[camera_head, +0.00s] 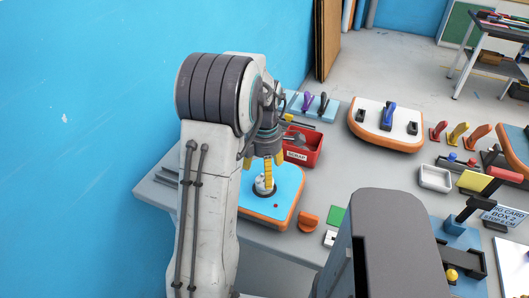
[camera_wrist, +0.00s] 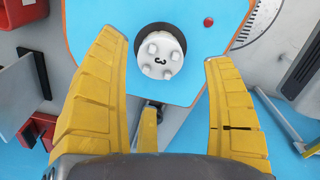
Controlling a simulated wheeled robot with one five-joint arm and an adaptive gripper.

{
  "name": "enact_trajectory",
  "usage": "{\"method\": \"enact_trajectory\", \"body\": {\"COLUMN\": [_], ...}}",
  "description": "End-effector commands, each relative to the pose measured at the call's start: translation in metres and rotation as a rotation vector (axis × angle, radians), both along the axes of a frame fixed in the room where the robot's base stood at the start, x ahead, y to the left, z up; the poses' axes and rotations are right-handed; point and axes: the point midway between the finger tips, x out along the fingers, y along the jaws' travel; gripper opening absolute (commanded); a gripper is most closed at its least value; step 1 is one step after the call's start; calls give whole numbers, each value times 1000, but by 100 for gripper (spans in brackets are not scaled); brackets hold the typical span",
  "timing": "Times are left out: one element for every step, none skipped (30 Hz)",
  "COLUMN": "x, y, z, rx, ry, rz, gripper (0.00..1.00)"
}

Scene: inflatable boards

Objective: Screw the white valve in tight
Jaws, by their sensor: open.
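The white valve (camera_wrist: 160,54) is a round knob with several lobes and a small black mark on top. It sits in a dark ring on a blue board with an orange edge (camera_head: 287,188). In the head view the valve (camera_head: 264,184) is partly behind my gripper's yellow finger. How far the valve is screwed in cannot be told.
A red scrap box (camera_head: 303,147) stands close behind the board. An orange piece (camera_head: 308,221) and a green square (camera_head: 337,215) lie to the right. A white board with an orange edge (camera_head: 386,122) is at the back. A blue wall (camera_head: 90,100) rises on the left.

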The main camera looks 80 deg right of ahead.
Motion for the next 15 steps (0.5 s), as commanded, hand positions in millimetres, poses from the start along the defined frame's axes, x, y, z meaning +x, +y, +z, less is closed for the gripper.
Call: {"method": "enact_trajectory", "body": {"x": [0,0,0,0,0,0,0,0,0,0,0,0,0,0,0], "y": [-1,-1,0,-1,-1,-1,-1,0,0,-1,-1,0,0,0,0], "z": [11,16,22,27,32,38,43,47,52,55,59,62,65,67,70], "rx": [-5,-5,-4,-5,-4,-3,-4,-3,-3,-3,-3,-2,-1,-1,-1], "ry": [0,0,1,0,1,0,1,0,0,0,0,0,0,1,1], "rz": [0,0,0,0,0,0,0,0,0,0,0,0,0,0,0], "gripper": [76,76,76,76,76,76,76,76,76,76,76,76,76,76,76]}}
